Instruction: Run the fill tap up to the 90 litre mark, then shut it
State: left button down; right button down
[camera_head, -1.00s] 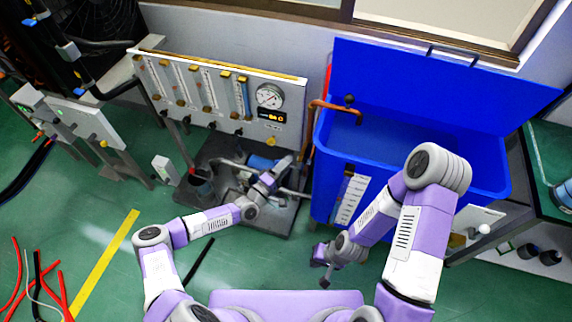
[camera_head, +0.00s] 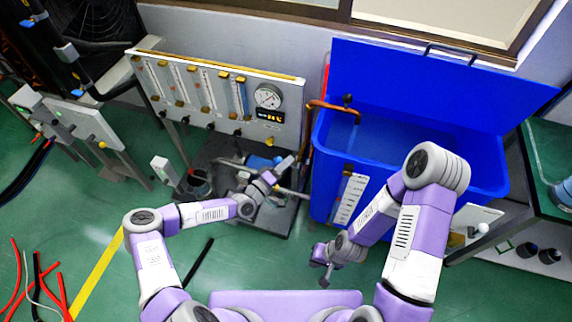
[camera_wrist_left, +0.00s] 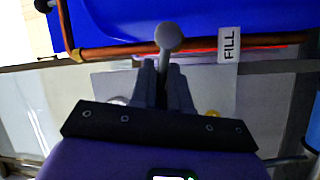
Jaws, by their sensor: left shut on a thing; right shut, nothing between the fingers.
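The blue tank (camera_head: 335,165) stands open on the right, with a pale surface inside. Its white level scale (camera_head: 348,198) is on the front, too small to read. A copper fill pipe (camera_head: 330,105) bends over the tank's left rim. In the left wrist view, my left gripper (camera_wrist_left: 163,82) is shut on the grey tap lever (camera_wrist_left: 168,38), whose round end sticks out past the fingers, beside the FILL label (camera_wrist_left: 229,44). In the head view the left gripper (camera_head: 284,165) is left of the tank and the lever is hard to see. My right gripper (camera_head: 326,272) is shut and empty, low before the tank.
A flowmeter panel (camera_head: 215,65) with a round gauge (camera_head: 268,96) and a small display (camera_head: 270,115) stands left of the tank; its digits are not clear. A grey base (camera_head: 225,148) with a blue pump sits below. Red and black hoses (camera_head: 40,285) lie on the floor at left.

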pick_arm(q)
jog(key=shift+w+a+r, duration=0.35)
jog(key=c, duration=1.2)
grip_release()
jog(key=shift+s+f, duration=0.1)
jog(key=shift+s+d, duration=0.1)
jog(key=v, duration=0.7)
jog(key=shift+s+a, duration=0.2)
jog(key=shift+a, duration=0.05)
